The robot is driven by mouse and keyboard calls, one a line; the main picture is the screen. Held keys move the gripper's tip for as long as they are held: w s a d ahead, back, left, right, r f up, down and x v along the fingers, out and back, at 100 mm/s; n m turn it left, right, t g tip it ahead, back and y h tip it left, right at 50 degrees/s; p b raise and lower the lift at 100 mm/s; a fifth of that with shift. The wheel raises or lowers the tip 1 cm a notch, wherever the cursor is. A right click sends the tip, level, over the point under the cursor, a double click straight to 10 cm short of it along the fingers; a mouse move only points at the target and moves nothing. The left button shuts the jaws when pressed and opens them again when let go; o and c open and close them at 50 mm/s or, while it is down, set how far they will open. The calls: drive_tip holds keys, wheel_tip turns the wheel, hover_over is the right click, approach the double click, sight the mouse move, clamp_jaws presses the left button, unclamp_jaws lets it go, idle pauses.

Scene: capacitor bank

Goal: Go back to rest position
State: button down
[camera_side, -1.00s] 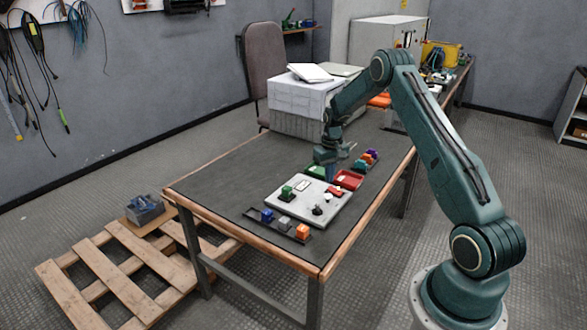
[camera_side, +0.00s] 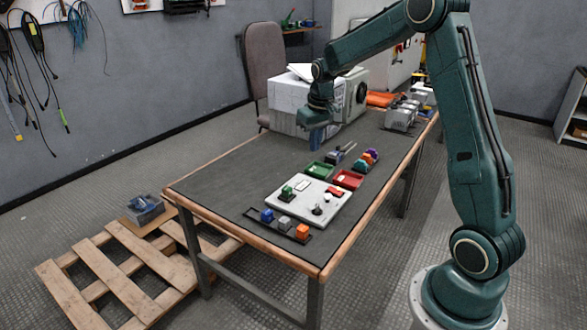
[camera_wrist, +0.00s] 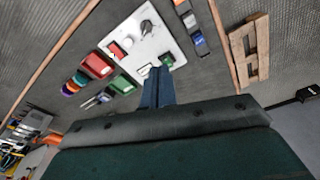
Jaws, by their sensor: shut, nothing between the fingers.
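My gripper (camera_side: 317,138) is raised over the far part of the table, in front of the white boxes, and points down. In the wrist view its fingers (camera_wrist: 157,82) are together and hold nothing. The white board (camera_side: 309,201) lies on the table nearer the front, apart from my gripper. It carries a green block (camera_side: 287,193), a red piece and a dark knob.
A green tray (camera_side: 320,170) and a red tray (camera_side: 348,180) lie behind the board, beside a row of coloured blocks (camera_side: 367,159). A dark strip (camera_side: 267,224) holds blue, grey and orange blocks in front. The table's left part (camera_side: 220,180) is clear.

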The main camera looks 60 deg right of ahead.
drive_tip(key=s+a+r+n+t, duration=0.2)
drive_tip(key=s+a+r, duration=0.95)
drive_tip(key=a, duration=0.25)
drive_tip(key=s+a+n+t, duration=0.1)
drive_tip(key=s+a, duration=0.2)
drive_tip(key=s, duration=0.4)
drive_tip(key=s+a+n+t, duration=0.1)
drive_tip(key=s+a, duration=0.3)
drive_tip(key=s, duration=0.3)
drive_tip(key=shift+s+a+y, duration=0.2)
drive_tip(key=shift+y, duration=0.2)
